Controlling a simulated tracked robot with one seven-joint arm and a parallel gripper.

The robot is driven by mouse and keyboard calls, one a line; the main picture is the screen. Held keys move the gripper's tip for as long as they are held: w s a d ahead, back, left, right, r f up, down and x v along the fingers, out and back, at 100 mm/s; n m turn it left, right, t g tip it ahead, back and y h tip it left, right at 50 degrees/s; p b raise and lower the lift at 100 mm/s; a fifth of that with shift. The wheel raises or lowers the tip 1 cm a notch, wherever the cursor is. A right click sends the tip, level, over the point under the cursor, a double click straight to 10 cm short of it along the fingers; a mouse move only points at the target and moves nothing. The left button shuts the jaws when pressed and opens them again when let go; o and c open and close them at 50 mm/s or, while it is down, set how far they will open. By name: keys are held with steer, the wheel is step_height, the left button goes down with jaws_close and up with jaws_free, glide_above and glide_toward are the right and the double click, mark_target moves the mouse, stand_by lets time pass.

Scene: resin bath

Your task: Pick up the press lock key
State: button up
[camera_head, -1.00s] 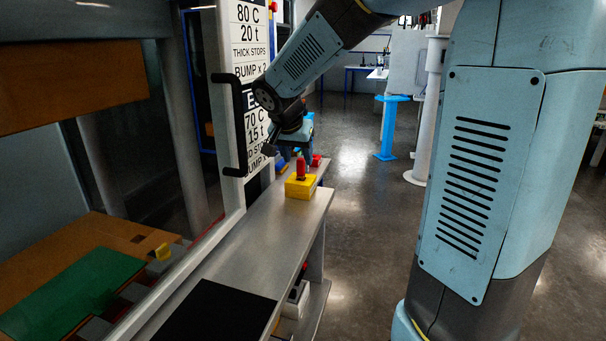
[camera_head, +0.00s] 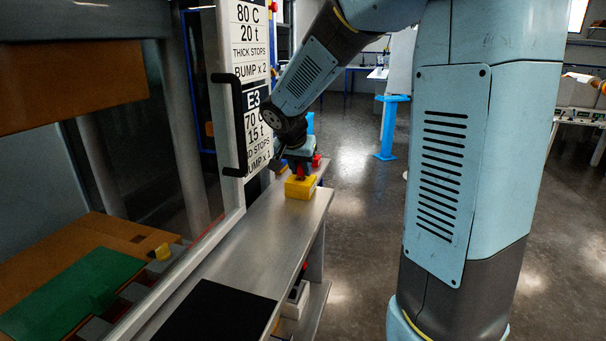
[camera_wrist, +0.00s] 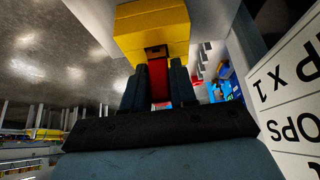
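The press lock key, with a red handle (camera_wrist: 158,82), stands in a yellow block (camera_head: 300,188) on the metal ledge. In the head view the handle shows as a small red patch just above the block. My gripper (camera_head: 298,172) is right over the block, pointing down. In the wrist view its two dark fingers (camera_wrist: 158,84) lie on either side of the red handle, with almost no gap visible. Whether they press on it cannot be told. The yellow block (camera_wrist: 152,30) is just beyond the fingertips. The key's lower part is hidden in the block.
The narrow metal ledge (camera_head: 262,232) is clear in front of the block, with a black mat (camera_head: 215,312) nearer. Red and blue items stand behind the block. A door frame with a black handle (camera_head: 232,125) and sign panels rises close on the left.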

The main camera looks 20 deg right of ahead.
jaws_close()
